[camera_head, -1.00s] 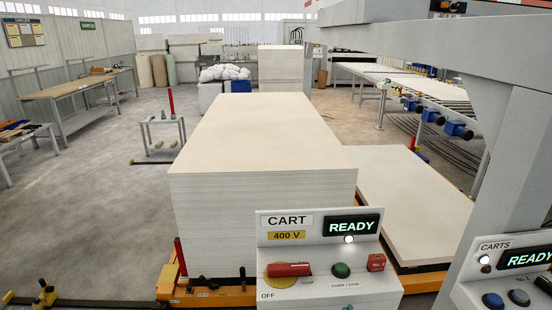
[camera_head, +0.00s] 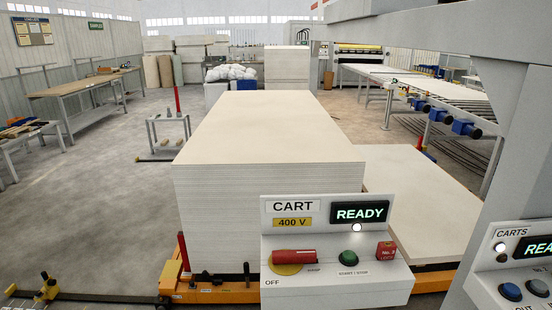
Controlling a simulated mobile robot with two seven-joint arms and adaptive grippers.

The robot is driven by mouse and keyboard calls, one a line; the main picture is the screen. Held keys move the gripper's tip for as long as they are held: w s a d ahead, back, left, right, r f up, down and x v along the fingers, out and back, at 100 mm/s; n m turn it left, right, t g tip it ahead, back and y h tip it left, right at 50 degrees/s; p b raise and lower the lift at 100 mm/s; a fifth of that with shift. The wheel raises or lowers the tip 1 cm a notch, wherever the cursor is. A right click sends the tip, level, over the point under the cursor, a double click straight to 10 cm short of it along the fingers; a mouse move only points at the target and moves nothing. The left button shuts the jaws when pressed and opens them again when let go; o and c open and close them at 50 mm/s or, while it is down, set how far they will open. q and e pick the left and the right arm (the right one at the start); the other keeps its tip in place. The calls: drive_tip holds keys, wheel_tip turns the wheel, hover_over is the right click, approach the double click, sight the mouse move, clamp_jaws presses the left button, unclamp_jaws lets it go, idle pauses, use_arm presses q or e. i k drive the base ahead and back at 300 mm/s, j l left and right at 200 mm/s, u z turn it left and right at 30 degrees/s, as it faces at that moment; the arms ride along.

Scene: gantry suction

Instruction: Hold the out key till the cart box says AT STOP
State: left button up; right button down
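The cart box (camera_head: 338,250) stands at the front centre; its display (camera_head: 360,212) reads READY in green, with a white lamp lit below it. It has a red rotary switch (camera_head: 293,256) by an OFF mark and a green button (camera_head: 349,257). At the right edge the carts panel (camera_head: 515,262) shows a partly cut-off display, a lit white lamp and two buttons. The blue one, labelled OUT (camera_head: 510,292), is at the left, with another button (camera_head: 537,287) beside it. Neither of my grippers is in view.
A tall stack of pale boards (camera_head: 268,185) stands on an orange cart (camera_head: 215,291) behind the cart box. A lower board stack (camera_head: 415,195) lies to its right. A grey post rises beside the carts panel. The floor at left is mostly clear.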

sight(511, 290)
drive_tip(key=z, duration=1.6)
drive_tip(key=i+l+u, duration=0.25)
drive_tip(key=i+l, duration=0.15)
drive_tip(key=i+l+u, duration=0.3)
drive_tip(key=i+l, duration=0.05)
drive_tip(key=l, duration=0.1)
